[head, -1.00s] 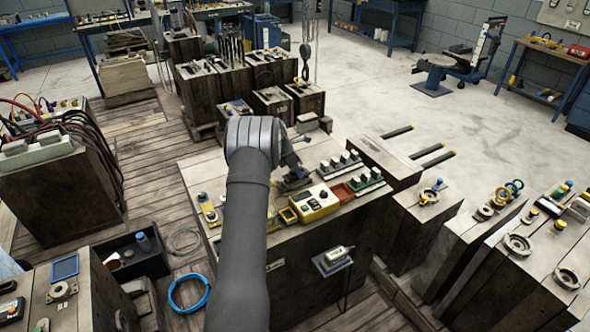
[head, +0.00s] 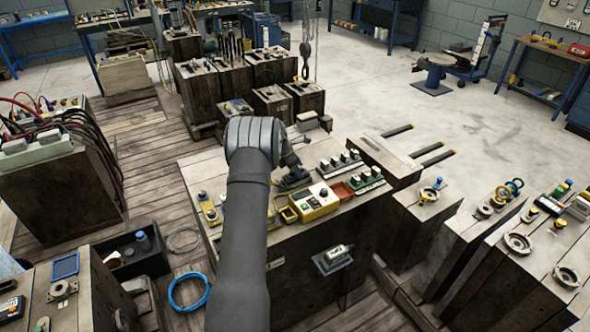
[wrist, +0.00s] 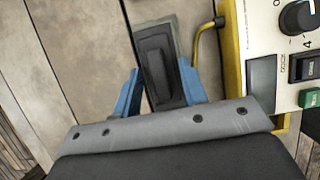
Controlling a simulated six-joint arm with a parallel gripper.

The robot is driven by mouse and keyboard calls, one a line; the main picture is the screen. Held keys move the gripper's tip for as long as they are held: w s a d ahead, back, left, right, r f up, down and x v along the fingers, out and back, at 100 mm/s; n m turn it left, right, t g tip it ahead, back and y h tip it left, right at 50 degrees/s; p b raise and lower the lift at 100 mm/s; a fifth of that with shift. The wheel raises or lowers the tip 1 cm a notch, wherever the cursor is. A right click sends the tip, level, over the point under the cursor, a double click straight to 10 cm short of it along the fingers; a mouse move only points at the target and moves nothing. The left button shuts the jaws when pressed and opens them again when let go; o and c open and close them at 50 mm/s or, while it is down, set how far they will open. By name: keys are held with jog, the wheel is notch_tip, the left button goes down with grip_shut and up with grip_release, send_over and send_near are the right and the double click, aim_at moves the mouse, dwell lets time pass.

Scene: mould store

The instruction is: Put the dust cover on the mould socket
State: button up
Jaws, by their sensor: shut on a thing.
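My gripper (wrist: 160,92) shows in the wrist view with blue fingers on either side of a dark rectangular piece with a raised ridge, which I take for the dust cover (wrist: 157,65). It is shut on this piece. A grey metal plate edge (wrist: 168,24), perhaps part of the mould socket, shows around the cover's far end. I cannot tell whether the cover touches it or is seated. In the head view my arm hides much of the gripper; the dark piece (head: 293,182) shows low over the mould block's top.
A yellow-sided control box (head: 314,203) stands close to the right of the gripper; its edge and knob show in the wrist view (wrist: 285,70). A thin yellow bent rod (wrist: 200,36) lies between. Green-based connectors (head: 366,180) stand farther right. Bare block surface (wrist: 95,60) lies left.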

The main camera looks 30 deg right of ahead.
jog(key=shift+f, duration=0.35)
dwell(0.4)
jog(key=o, duration=1.5)
jog(key=shift+c, duration=0.2)
jog(key=shift+r, duration=3.8)
jog(key=shift+f, duration=3.75)
